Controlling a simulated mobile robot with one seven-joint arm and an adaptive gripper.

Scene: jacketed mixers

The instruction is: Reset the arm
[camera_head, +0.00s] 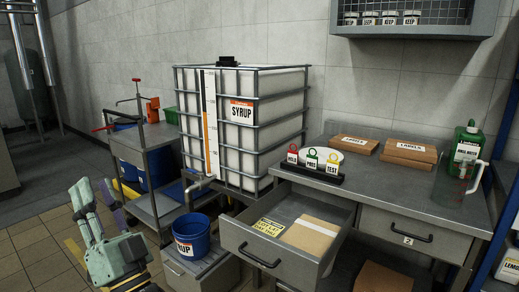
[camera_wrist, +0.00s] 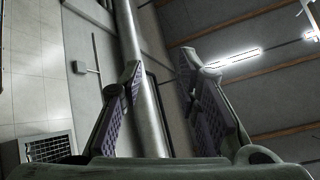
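My gripper (camera_head: 94,190) is at the lower left in the head view, raised above the tiled floor with its fingers pointing up. It is pale green with purple finger pads. In the wrist view my gripper (camera_wrist: 160,66) has its two fingers well apart with nothing held between them. Behind the gap are only a distant pipe, wall and ceiling. In the head view, my gripper is left of the blue bucket (camera_head: 191,238) and touches nothing that I can see.
A grey cart (camera_head: 152,137) stands behind my gripper. The caged white SYRUP tank (camera_head: 255,155) is at the centre. The desk drawer (camera_head: 263,243) is pulled open, holding a brown packet and a yellow label. The desk top (camera_head: 390,185) carries boxes, colored tags and a green bottle.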

